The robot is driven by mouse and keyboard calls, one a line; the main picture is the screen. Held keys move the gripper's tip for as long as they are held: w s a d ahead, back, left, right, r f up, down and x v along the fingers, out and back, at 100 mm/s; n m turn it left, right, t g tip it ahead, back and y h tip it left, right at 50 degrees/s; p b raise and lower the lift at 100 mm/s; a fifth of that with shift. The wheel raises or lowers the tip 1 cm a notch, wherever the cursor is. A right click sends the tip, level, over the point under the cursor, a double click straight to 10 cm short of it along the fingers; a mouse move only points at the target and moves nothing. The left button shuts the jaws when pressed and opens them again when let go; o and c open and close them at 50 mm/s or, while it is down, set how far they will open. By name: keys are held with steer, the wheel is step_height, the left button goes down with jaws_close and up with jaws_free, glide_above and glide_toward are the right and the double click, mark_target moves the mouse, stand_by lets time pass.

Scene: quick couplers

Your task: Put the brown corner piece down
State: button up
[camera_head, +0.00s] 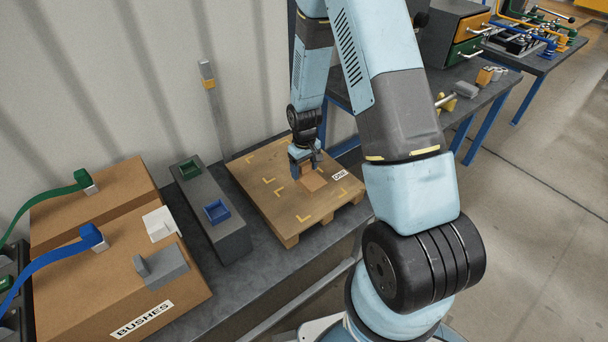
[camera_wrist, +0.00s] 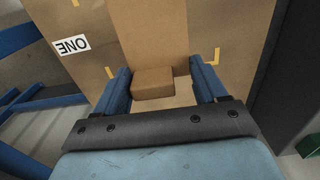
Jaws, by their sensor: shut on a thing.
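The brown corner piece (camera_head: 315,181) is at my gripper (camera_head: 304,170), over the right part of the wooden pallet (camera_head: 262,207) in the head view. In the wrist view, its brown block (camera_wrist: 152,83) sits between the two blue fingers of my gripper (camera_wrist: 161,76), which is shut on it. A wider brown face (camera_wrist: 148,32) extends beyond the block there; I cannot tell if it belongs to the same piece. The pallet carries yellow corner marks and a label reading ONE (camera_head: 339,175). I cannot tell whether the piece touches the pallet. The fingers partly hide it.
A grey block with a green tray (camera_head: 189,169) and a blue tray (camera_head: 216,211) stands left of the pallet. Cardboard boxes, one labelled BUSHES (camera_head: 142,319), stand farther left. The pallet's left and front parts are bare.

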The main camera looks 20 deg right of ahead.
mark_target(304, 174)
steer(key=shift+w+d+f, duration=0.1)
steer(key=shift+w+f, duration=0.3)
steer(key=shift+f, duration=1.6)
steer(key=o, duration=1.2)
steer(key=shift+f, duration=0.1)
steer(key=shift+c, duration=0.2)
